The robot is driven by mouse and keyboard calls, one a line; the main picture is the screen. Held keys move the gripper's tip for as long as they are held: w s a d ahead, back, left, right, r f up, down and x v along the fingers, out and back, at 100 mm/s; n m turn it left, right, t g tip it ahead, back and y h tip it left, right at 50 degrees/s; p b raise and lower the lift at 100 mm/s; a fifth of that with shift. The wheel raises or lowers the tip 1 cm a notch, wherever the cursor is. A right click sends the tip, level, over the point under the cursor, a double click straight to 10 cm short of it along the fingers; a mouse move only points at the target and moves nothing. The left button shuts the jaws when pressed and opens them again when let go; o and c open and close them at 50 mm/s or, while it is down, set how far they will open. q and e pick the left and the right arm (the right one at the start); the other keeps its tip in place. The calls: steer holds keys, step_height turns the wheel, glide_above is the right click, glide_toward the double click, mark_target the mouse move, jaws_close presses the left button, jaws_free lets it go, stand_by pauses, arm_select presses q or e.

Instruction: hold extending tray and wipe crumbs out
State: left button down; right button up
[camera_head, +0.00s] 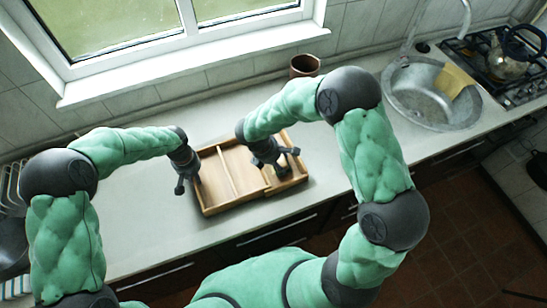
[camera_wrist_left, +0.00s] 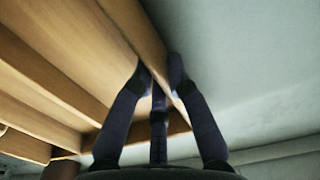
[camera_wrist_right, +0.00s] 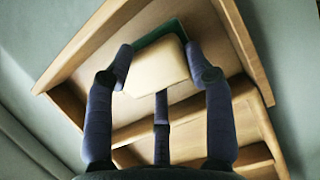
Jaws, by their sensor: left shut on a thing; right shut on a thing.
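The wooden extending tray (camera_head: 236,206) lies on the counter, with dividers and a narrower section at its right end. My left gripper (camera_head: 184,181) is shut on the tray's left side wall. In the left wrist view its fingers (camera_wrist_left: 160,78) straddle that wall (camera_wrist_left: 136,28). My right gripper (camera_head: 280,163) is inside the tray's right part. In the right wrist view its fingers (camera_wrist_right: 160,65) are shut on a cream sponge (camera_wrist_right: 153,67) with a green face (camera_wrist_right: 168,32). The sponge is near a corner of the tray wall (camera_wrist_right: 243,45). I cannot make out any crumbs.
A brown pot (camera_head: 304,66) stands behind the tray near the window wall. A round sink (camera_head: 420,95) and a stove with a kettle (camera_head: 508,55) are to the right. A dish rack (camera_head: 12,185) is at far left. The counter is clear around the tray.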

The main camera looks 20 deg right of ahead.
steer(key=shift+s, duration=0.5)
steer(key=shift+a, duration=0.8)
steer(key=shift+w+a, duration=0.2)
steer(key=shift+w, duration=2.6)
steer(key=shift+w+a, duration=0.2)
steer(key=shift+w, duration=2.6)
steer(key=shift+s+d+r, duration=0.1)
steer(key=shift+s, duration=1.25)
steer(key=shift+s+d, duration=0.1)
steer(key=shift+s, duration=1.25)
steer(key=shift+s+d+f, duration=0.1)
steer(key=shift+s+f, duration=0.05)
steer(key=shift+s, duration=1.35)
steer(key=shift+s+d+f, duration=0.1)
steer(key=shift+s, duration=1.4)
steer(key=shift+w+r, duration=0.15)
steer(key=shift+r, duration=6.45)
